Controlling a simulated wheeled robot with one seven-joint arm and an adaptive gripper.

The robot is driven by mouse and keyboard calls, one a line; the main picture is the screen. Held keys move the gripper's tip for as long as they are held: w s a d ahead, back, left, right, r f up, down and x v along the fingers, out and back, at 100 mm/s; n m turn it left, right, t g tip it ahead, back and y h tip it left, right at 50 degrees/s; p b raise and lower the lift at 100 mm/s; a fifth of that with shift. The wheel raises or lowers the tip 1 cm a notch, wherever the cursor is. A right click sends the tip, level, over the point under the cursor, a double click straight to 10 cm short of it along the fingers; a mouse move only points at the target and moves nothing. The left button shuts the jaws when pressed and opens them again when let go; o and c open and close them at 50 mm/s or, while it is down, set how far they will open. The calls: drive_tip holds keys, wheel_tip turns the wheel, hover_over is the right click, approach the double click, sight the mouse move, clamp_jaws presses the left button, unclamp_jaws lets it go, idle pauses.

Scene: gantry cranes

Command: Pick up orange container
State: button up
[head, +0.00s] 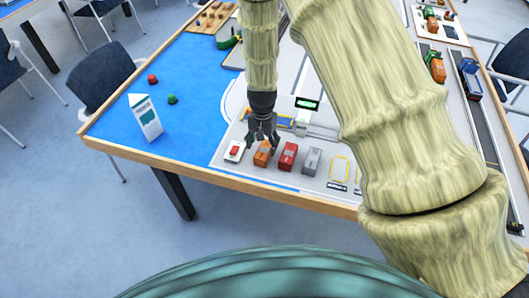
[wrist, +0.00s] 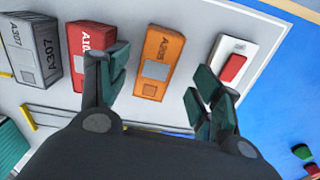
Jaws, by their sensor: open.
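The orange container (head: 262,153) stands on the grey board near the table's front edge, between a white block with a red top and a red container. In the wrist view the orange container (wrist: 155,62) lies ahead of the gap between my fingers, with its label and a grey patch on top. My gripper (head: 263,142) points down just above and behind the orange container. In the wrist view my gripper (wrist: 160,85) is open, with its green-padded fingers apart and nothing between them.
A red container (head: 288,155) and a grey container (head: 312,160) stand to the right. A white block with a red button-like top (head: 234,151) is close on the left. A small crane model (head: 302,122) stands behind. A carton (head: 145,118) stands on the blue area.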

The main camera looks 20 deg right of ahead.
sight(263, 151)
drive_tip(key=shift+s+d+f+p, duration=0.1)
drive_tip(key=shift+f+p, duration=0.4)
drive_tip(key=shift+f, duration=0.3)
drive_tip(key=shift+s+d+f+p, duration=0.1)
drive_tip(key=shift+f+p, duration=0.4)
drive_tip(key=shift+f, duration=0.25)
drive_tip(key=shift+a+f, duration=0.1)
drive_tip(key=shift+f, duration=1)
drive_tip(key=c, duration=1.1)
